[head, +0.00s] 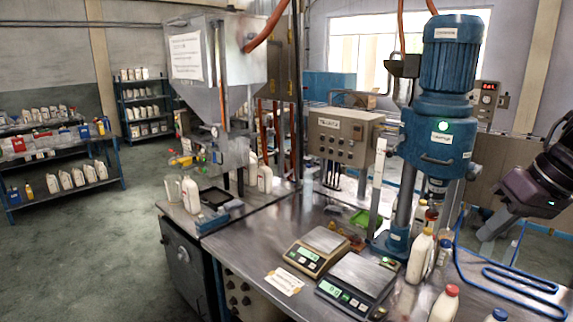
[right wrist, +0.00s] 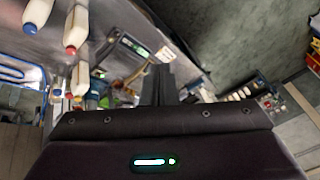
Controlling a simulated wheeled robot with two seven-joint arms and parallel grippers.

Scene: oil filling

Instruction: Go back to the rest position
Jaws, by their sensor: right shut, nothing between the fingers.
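My right gripper (head: 490,228) is raised at the right side of the head view, apart from the table and the bottles. In the right wrist view its fingers (right wrist: 158,85) are together, with nothing between them. My left gripper is not in the head view. The steel table (head: 250,248) carries two scales, a digital scale (head: 355,285) at the front and another scale (head: 318,250) behind it. White bottles stand at the right, one with an orange cap (head: 420,255) and one with a red cap (head: 445,303).
A blue mixer (head: 440,150) stands on the table beside a control box (head: 340,140). A filling hopper (head: 215,70) stands at the back left.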

